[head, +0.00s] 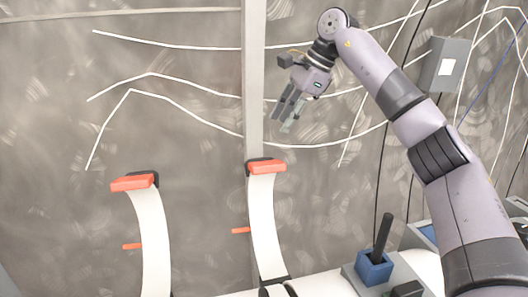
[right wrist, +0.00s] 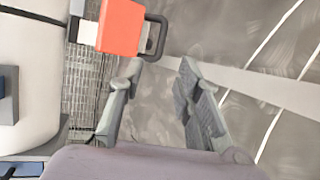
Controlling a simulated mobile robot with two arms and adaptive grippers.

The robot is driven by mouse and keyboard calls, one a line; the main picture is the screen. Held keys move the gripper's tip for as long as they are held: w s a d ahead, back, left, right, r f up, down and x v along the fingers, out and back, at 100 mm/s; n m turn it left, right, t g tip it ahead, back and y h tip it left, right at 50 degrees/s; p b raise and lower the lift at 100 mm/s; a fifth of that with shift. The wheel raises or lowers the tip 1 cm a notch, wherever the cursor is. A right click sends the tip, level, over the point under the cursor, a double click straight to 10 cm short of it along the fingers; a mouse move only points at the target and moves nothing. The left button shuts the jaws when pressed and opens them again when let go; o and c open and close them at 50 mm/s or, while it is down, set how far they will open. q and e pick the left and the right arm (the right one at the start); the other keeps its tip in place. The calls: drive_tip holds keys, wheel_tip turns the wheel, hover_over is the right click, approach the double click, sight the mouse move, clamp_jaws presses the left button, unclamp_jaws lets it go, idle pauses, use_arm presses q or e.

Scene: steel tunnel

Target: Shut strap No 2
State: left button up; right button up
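Two white straps stand in the head view, a left one (head: 151,235) and a right one (head: 264,220). Each has an orange end piece on top, at the left strap (head: 133,183) and at the right strap (head: 267,167), with a dark buckle behind it. No number shows, so I cannot tell which is No 2. My right gripper (head: 289,113) is open and empty, above and a little right of the right strap's end. In the right wrist view, its spread fingers (right wrist: 158,85) are apart from an orange end piece (right wrist: 121,27) at upper left. My left gripper is out of view.
A grey post (head: 253,75) runs up the wall behind the right strap. Small orange tabs stick out beside the left strap (head: 131,246) and right strap (head: 241,230). A blue holder (head: 373,270) with a black handle stands lower right. A grey box (head: 445,65) hangs upper right.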

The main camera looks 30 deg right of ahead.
sight(264, 161)
drive_tip(key=p+x, duration=0.2)
drive_tip(key=x, duration=0.8)
drive_tip(key=shift+w+f, duration=0.15)
drive_tip(key=shift+x, duration=0.85)
drive_tip(key=shift+w, duration=0.1)
drive_tip(key=shift+c, duration=0.7)
clamp_jaws()
